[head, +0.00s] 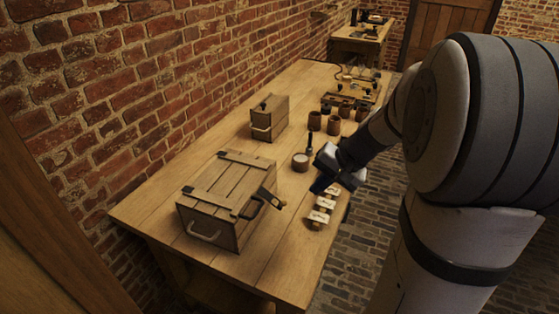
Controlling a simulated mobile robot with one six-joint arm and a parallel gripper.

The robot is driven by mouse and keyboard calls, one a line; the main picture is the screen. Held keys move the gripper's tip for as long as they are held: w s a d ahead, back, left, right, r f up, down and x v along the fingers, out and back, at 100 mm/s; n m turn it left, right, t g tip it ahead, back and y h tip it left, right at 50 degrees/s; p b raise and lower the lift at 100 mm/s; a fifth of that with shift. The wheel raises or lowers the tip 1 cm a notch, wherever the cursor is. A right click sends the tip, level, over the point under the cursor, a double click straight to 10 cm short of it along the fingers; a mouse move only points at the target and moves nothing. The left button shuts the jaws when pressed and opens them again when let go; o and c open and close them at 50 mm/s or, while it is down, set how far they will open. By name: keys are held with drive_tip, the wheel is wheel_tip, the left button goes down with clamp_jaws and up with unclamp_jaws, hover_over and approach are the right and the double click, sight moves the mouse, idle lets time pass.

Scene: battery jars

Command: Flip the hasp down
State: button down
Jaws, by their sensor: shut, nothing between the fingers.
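A wooden chest (208,222) with a closed plank lid stands at the near end of the workbench. The hasp (268,196), a dark metal strap, sticks outward from the lid's right edge, clear of the chest's front face. My gripper (319,187) is right of the hasp and apart from it, above the bench's right side. It is shut and empty, with its dark fingertips pointing down and left. The staple on the chest's front is too small to make out clearly.
A smaller wooden box (270,122) stands farther back by the brick wall. A round jar (300,161) and several brown jars (315,121) stand on the bench (155,209). Bench space between both boxes is clear.

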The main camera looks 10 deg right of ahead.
drive_tip(key=shift+w+d+r+m+t+p, duration=0.15)
drive_tip(key=shift+w+d+r+p, duration=0.15)
drive_tip(key=shift+w+r, duration=0.3)
drive_tip(key=shift+w+d+r+m+t+p, duration=0.15)
drive_tip(key=shift+w+d+r, duration=0.25)
drive_tip(key=shift+w, duration=0.2)
drive_tip(key=shift+a, duration=0.1)
approach(285, 202)
drive_tip(key=p+x, duration=0.1)
drive_tip(key=x, duration=0.6)
drive_tip(key=shift+s, duration=0.1)
